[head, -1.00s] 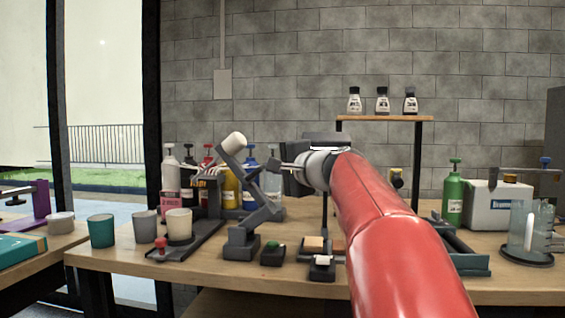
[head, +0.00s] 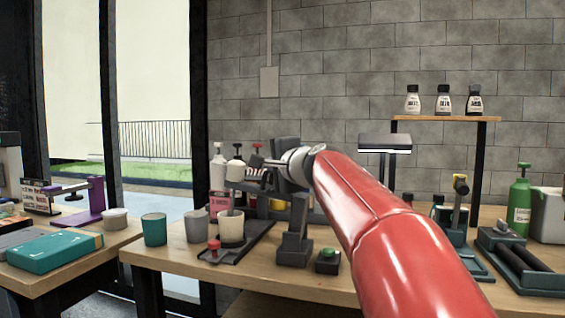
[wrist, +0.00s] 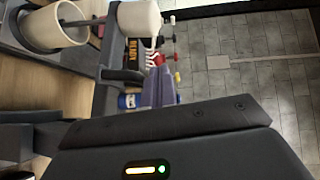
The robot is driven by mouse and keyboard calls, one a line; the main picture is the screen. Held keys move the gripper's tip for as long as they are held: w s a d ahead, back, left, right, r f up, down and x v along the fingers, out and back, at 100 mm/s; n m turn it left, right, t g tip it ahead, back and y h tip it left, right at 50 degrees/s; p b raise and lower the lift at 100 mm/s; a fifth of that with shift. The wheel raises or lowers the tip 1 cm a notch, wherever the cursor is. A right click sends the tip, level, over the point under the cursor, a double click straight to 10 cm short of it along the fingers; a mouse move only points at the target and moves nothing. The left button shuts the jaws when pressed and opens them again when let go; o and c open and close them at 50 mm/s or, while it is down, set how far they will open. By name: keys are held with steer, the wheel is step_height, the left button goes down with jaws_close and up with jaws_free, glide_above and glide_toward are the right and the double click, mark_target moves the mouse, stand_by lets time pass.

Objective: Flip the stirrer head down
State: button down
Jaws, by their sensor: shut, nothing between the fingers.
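The stirrer's cream head (head: 236,171) points down over a cream cup (head: 231,232) in the head view. Its thin rod reaches into the cup. In the wrist view the head (wrist: 139,18) lies beside the cup (wrist: 52,25), with the rod passing over the rim. The dark stirrer base (head: 238,246) has a red knob at its front. My gripper (head: 266,168) is shut and empty, just right of the head. Its fingers (wrist: 160,78) are close to the stirrer's dark arm (wrist: 122,75); I cannot tell whether they touch it.
A grey cup (head: 198,227) and a teal cup (head: 154,229) stand left of the stirrer. Several bottles stand behind it. A dark stand (head: 295,240) and a green-button box (head: 327,261) are on the right. A teal case (head: 56,250) lies on the left table.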

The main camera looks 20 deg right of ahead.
steer(key=shift+w+a+f, duration=0.3)
steer(key=shift+w+a, duration=0.1)
steer(key=shift+a, duration=0.2)
steer(key=shift+r, duration=0.25)
steer(key=s+d+r+p, duration=0.1)
steer(key=s+r+p, duration=0.1)
steer(key=s+r, duration=0.6)
steer(key=shift+s+d+r, duration=0.2)
steer(key=shift+s+d, duration=0.15)
steer(key=shift+s, duration=0.35)
